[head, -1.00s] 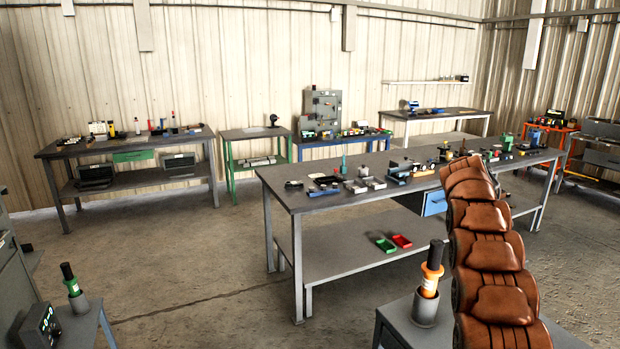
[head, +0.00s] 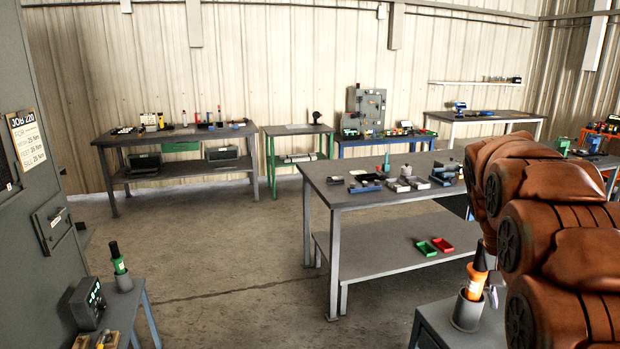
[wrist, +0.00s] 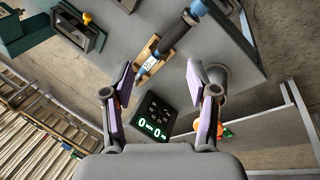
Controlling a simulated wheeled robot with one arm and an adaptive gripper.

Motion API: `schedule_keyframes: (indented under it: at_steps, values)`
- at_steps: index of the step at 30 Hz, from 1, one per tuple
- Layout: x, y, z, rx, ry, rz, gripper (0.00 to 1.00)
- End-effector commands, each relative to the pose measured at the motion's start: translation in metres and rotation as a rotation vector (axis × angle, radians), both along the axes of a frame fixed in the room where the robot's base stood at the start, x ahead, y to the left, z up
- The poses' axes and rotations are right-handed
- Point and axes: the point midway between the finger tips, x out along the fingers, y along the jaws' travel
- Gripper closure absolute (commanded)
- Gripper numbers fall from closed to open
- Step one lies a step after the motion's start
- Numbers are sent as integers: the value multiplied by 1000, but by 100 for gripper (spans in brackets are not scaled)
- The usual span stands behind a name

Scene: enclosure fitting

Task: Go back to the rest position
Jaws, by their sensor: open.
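My gripper (wrist: 158,84) shows in the wrist view with its two fingers spread wide apart. It is open and nothing is between the pads. Below it are a dark box with green digits (wrist: 154,122) and a dark-handled tool in a wooden cradle (wrist: 150,62), both apart from the fingers as far as I can tell. In the head view my brown arm fills the lower right, bent, and the gripper itself is out of that picture.
In the head view an orange-bodied tool (head: 476,284) stands in a grey holder (head: 467,312) close beside my arm. A green-banded tool (head: 118,262) stands on the left stand. A grey cabinet (head: 45,190) borders the left. Floor (head: 230,255) between is clear.

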Motion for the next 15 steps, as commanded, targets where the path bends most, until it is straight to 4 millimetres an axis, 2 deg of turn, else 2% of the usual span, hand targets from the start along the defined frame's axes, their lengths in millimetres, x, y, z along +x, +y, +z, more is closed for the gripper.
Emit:
schedule_keyframes:
  at_steps: [3, 15]
  values:
    - [-25, 28, -6, 41, 10, 61, 41]
    - [-114, 112, -36, 179, 42, 258, 41]
